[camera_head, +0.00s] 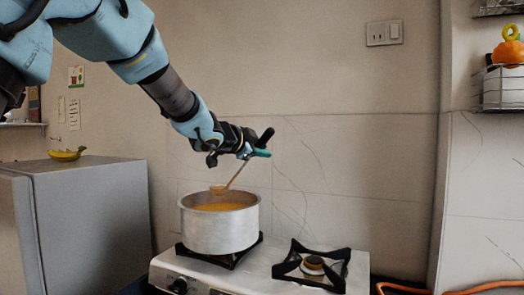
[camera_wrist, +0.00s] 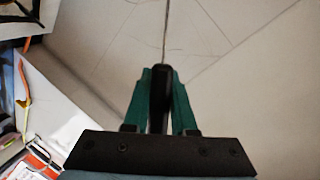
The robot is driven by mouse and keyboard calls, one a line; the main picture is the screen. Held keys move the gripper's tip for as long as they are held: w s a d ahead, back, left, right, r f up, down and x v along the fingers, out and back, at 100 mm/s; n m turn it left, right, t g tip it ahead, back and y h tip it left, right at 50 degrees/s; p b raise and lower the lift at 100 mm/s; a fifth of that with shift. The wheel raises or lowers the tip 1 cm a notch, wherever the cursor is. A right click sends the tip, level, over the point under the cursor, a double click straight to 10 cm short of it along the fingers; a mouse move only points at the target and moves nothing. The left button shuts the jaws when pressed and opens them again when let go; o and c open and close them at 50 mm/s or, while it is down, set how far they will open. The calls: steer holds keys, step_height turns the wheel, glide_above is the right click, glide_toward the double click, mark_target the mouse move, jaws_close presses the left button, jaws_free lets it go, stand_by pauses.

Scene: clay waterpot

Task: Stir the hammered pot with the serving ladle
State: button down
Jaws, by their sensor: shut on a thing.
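The hammered pot (camera_head: 221,228) is a silvery metal pot on the left burner of a white stove, with orange-yellow liquid (camera_head: 219,207) inside. My gripper (camera_head: 259,152) is above the pot and a little to its right, shut on the black handle of the serving ladle (camera_head: 234,177). The ladle slants down to the left, with its bowl (camera_head: 218,189) at about the height of the pot's rim; whether it touches the liquid I cannot tell. In the wrist view the green fingers (camera_wrist: 162,95) clamp the black handle (camera_wrist: 160,98), and its thin shaft runs upward. The ladle's bowl is out of that view.
The stove (camera_head: 262,270) has an empty right burner (camera_head: 313,264). A tiled wall (camera_head: 350,190) is close behind. A wire rack (camera_head: 502,88) hangs at the right.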

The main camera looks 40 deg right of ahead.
steer(key=shift+r+p, duration=1.75)
steer(key=shift+r, duration=0.25)
